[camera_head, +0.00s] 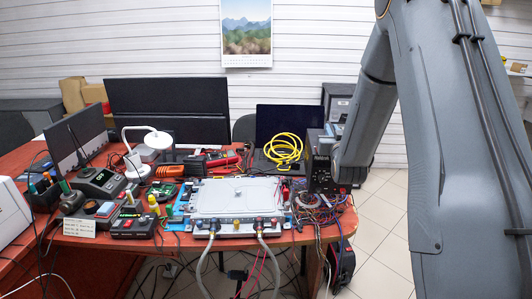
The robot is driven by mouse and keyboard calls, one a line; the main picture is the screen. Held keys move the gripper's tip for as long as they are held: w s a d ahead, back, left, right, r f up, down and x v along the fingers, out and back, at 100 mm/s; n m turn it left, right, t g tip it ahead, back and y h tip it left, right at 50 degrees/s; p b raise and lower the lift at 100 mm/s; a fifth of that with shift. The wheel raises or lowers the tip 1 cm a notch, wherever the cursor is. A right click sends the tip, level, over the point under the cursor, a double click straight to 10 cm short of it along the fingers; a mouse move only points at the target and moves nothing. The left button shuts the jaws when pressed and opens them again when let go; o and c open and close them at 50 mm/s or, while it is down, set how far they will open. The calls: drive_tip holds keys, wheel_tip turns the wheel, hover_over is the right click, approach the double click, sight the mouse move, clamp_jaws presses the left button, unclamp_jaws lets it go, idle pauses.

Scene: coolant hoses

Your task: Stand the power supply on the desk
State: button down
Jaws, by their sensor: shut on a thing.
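The power supply looks to be the dark upright box (320,173) at the right end of the red desk (95,242). Its front has small knobs or sockets, too small to read. My arm comes down from the upper right and ends at the box's right side. My gripper (335,178) is shut on the box; its fingertips are mostly hidden by the wrist and the dark box. Coloured wires lie in front of the box's foot, so I cannot tell whether it touches the desktop.
A tangle of wires (318,203) covers the desk's right front corner. A grey cooling plate (238,196) with two hoses fills the middle. A laptop with a yellow coiled cable (284,149) stands behind. A black and red case (341,265) is below the desk. Tiled floor at right is clear.

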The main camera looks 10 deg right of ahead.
wheel_tip(320, 180, down, 9)
drive_tip(key=p, duration=0.2)
drive_tip(key=shift+f+p, duration=0.2)
drive_tip(key=shift+p, duration=0.15)
idle(0.5)
drive_tip(key=shift+w, duration=0.1)
drive_tip(key=c, duration=2.2)
unclamp_jaws()
drive_tip(key=shift+f, duration=0.35)
drive_tip(key=o, duration=0.4)
drive_tip(key=shift+o, duration=0.2)
drive_tip(key=shift+r, duration=0.1)
drive_tip(key=s+a+b, duration=0.2)
drive_tip(key=s+b, duration=0.2)
drive_tip(key=s, duration=0.8)
drive_tip(key=shift+a, duration=0.2)
